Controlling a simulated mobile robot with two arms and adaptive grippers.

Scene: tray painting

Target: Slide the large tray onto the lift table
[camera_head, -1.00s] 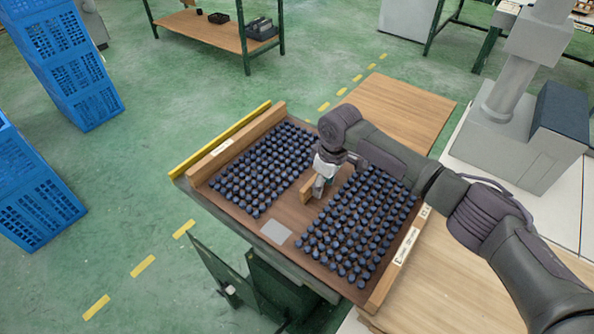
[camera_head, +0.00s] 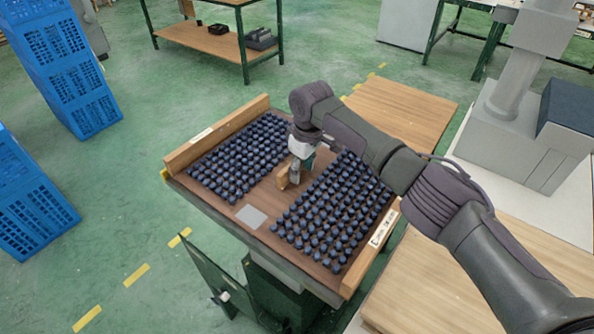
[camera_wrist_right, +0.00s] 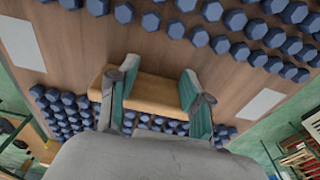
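The large brown wooden tray (camera_head: 263,201), with raised walls at its left and right ends, holds two blocks of dark blue hexagonal pieces. It lies over the lift table, whose grey edge (camera_head: 215,215) and dark green frame (camera_head: 283,292) show below it. My right gripper (camera_head: 294,176) is at the wooden handle block (camera_head: 283,181) in the tray's middle. In the right wrist view the gripper (camera_wrist_right: 158,92) has its fingers spread wide, with the handle (camera_wrist_right: 155,93) across and between them. Firm contact cannot be told. My left gripper is not in view.
A wooden tabletop (camera_head: 405,110) lies beyond the tray, and more of it (camera_head: 450,275) shows to the right. Blue crates (camera_head: 75,75) stand on the left. A grey machine (camera_head: 520,130) stands at the right.

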